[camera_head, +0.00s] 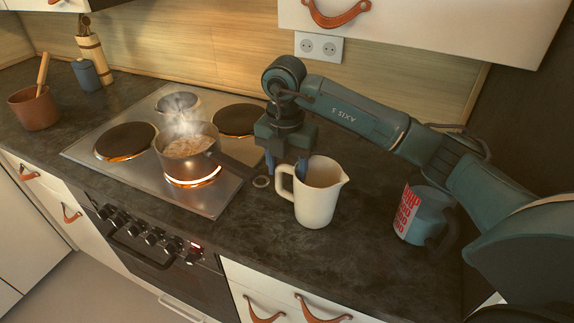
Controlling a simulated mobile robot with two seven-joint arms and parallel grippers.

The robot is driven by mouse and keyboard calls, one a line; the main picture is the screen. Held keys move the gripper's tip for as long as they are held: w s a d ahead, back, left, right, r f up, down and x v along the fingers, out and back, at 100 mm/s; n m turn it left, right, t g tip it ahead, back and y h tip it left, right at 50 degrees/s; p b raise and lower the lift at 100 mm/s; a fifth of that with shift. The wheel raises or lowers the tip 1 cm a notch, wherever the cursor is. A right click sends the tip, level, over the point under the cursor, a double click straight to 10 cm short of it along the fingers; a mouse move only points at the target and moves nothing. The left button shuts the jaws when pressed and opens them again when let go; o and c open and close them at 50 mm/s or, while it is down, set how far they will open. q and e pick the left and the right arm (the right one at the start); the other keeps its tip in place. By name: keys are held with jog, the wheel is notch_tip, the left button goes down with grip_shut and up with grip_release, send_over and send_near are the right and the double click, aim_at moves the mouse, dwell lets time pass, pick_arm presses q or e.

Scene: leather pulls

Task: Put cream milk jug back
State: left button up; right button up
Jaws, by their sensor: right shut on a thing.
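The cream milk jug (318,203) is upright at the front middle of the dark counter, right of the hob. Its spout points right and its handle points left. My right gripper (286,170) reaches down from above at the jug's handle side and is shut on the jug's handle. The fingers partly hide the handle. I cannot tell whether the jug's base touches the counter or is slightly above it. My left gripper is not in view.
A steaming pot (189,146) stands on a glowing front plate of the hob (150,165), its handle towards the jug. A blue-grey mug (425,213) with red lettering stands right, under my right arm. A brown pot (35,108) and blue-grey canister (86,75) stand far left.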

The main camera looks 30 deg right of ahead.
jog(key=o, duration=1.3)
notch_tip(320, 180, up, 12)
jog(key=shift+a+r, duration=0.1)
